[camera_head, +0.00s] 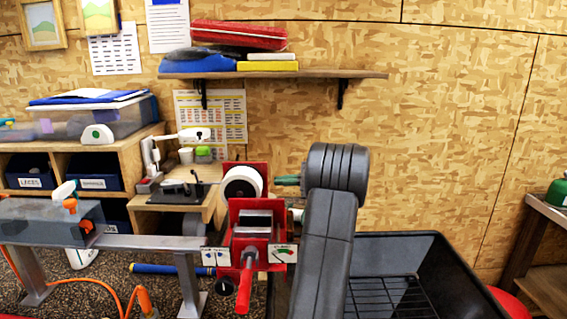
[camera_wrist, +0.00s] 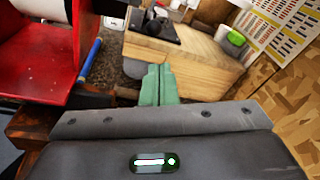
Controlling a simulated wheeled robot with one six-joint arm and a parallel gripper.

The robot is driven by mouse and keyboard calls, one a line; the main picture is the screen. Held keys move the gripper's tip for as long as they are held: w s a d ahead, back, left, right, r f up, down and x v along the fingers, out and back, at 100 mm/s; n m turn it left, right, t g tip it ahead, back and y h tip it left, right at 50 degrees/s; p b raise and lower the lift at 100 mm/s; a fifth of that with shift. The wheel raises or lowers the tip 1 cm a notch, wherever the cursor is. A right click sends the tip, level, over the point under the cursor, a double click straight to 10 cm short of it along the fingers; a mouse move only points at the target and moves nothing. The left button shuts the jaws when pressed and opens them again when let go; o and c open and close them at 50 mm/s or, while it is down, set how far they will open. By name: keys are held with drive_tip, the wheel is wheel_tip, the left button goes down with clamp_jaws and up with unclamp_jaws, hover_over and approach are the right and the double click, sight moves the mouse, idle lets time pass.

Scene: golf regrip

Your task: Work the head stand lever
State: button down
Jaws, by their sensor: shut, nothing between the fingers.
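A red stand (camera_head: 233,208) with grey jaw blocks (camera_head: 254,221) is in the middle of the head view, left of my arm. A red-handled lever (camera_head: 244,287) hangs down at its front between two small picture labels. A red frame with a white roll (camera_head: 242,182) stands behind the jaws; its red side (camera_wrist: 45,65) fills the left of the wrist view. My gripper (camera_head: 281,180) points left, close to the white roll and above and behind the lever. Its green fingers (camera_wrist: 158,72) are shut together and empty in the wrist view. The lever is not seen in the wrist view.
A grey bench beam (camera_head: 150,242) runs left from the stand. A wooden side table (camera_head: 205,205) holds a black device and cups behind it. A black bin (camera_head: 425,255) with a rack is at right.

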drive_tip(key=w+a+f+p, duration=0.1)
drive_tip(key=a+p, duration=0.1)
drive_tip(key=a, duration=0.9)
drive_tip(key=shift+w+a+f, duration=0.2)
drive_tip(key=shift+w+a, duration=0.05)
drive_tip(key=shift+w, duration=0.05)
